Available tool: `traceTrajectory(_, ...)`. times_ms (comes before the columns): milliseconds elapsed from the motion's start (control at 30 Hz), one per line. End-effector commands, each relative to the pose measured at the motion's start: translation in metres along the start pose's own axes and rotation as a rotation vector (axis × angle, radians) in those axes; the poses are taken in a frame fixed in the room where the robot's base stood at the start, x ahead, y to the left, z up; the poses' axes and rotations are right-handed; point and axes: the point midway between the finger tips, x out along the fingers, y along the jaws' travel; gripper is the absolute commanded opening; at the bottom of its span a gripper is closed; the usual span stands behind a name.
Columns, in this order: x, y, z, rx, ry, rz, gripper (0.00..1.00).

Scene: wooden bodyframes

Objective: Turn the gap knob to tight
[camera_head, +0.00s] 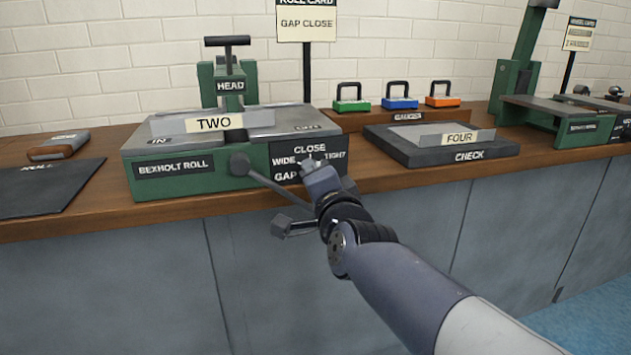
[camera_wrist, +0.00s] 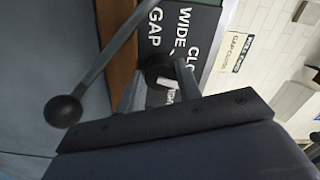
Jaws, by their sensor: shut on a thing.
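The gap knob (camera_wrist: 158,66) is a dark round knob on the black panel of the green Bexholt roll machine (camera_head: 205,172). In the wrist view it sits between the two fingers of my gripper (camera_wrist: 160,88), which is shut on it. A small white mark shows between the fingers, but where the knob points is unclear. The panel (camera_wrist: 176,40) reads CLOSE, WIDE and GAP; TIGHT is partly covered in the wrist view. In the head view my gripper (camera_head: 314,166) is at the panel and hides the knob.
A crank lever (camera_head: 268,184) slants down in front of the machine, close to my wrist; its ball end (camera_wrist: 63,110) shows in the wrist view. A card (camera_head: 306,22) reads GAP CLOSE. A grey check plate (camera_head: 400,148) lies to the right on the wooden bench (camera_head: 400,181).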

Motion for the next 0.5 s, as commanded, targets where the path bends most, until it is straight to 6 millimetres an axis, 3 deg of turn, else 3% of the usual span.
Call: traceTrajectory(500,-0.0001,-0.0016,-0.0004,0.482,0.0,0.0,0.1)
